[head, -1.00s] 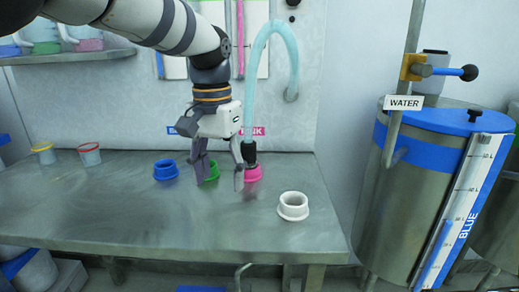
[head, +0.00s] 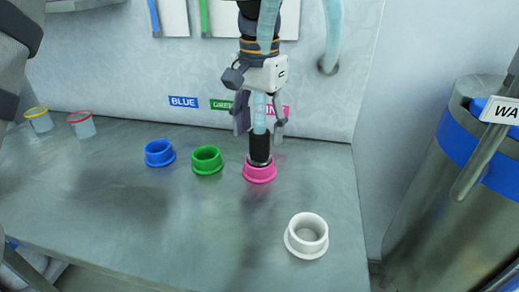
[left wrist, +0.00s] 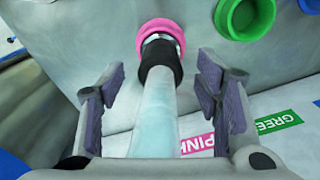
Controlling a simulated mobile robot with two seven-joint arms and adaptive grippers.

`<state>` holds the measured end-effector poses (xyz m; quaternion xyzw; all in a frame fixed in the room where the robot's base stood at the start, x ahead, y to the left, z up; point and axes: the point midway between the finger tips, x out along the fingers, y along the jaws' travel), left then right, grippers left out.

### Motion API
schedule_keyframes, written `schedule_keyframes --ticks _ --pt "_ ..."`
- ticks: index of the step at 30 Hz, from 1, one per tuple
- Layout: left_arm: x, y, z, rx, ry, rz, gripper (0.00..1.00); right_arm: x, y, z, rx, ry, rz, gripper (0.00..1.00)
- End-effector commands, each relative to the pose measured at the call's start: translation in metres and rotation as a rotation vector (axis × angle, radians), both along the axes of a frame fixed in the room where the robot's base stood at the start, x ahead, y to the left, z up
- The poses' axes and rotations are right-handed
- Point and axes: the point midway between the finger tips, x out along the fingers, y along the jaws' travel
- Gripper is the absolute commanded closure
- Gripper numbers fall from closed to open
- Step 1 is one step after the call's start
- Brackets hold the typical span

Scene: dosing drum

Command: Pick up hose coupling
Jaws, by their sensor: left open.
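The hose coupling (head: 260,148) is a black sleeve with a metal end on a translucent pale-blue hose (head: 260,112). It stands upright in the pink socket (head: 260,173) on the steel bench. My left gripper (head: 260,131) is open, pointing down above the coupling. In the left wrist view, the coupling (left wrist: 160,62) lies beyond the open fingers (left wrist: 162,92), and the hose (left wrist: 156,115) runs between them without visible finger contact. The metal end meets the pink socket (left wrist: 161,33); its lower part is hidden inside. My right gripper is not in view.
A green socket (head: 207,160) and a blue socket (head: 159,153) stand left of the pink one. A white socket (head: 306,236) stands nearer on the right. Two cups (head: 81,124) are at the far left. A metal drum (head: 450,180) stands at right. The bench front is clear.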

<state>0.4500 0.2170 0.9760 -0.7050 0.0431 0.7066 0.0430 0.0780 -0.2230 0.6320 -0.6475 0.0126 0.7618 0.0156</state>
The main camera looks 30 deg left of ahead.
Motion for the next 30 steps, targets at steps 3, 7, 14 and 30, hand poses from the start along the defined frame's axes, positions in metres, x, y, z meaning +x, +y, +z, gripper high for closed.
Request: schedule_keyframes --ticks 3,7,14,30 --pt "-0.001 0.0 -0.02 0.0 -0.002 -0.001 0.42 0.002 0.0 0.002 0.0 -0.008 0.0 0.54" --pt "-0.001 0.0 -0.029 0.0 -0.003 -0.001 0.42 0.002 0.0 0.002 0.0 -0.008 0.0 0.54" --pt "0.0 0.0 -0.029 0.001 -0.004 -0.001 0.58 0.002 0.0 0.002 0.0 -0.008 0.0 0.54" --pt "0.001 0.0 -0.023 0.0 -0.007 -0.001 1.0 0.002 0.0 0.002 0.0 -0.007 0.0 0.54"
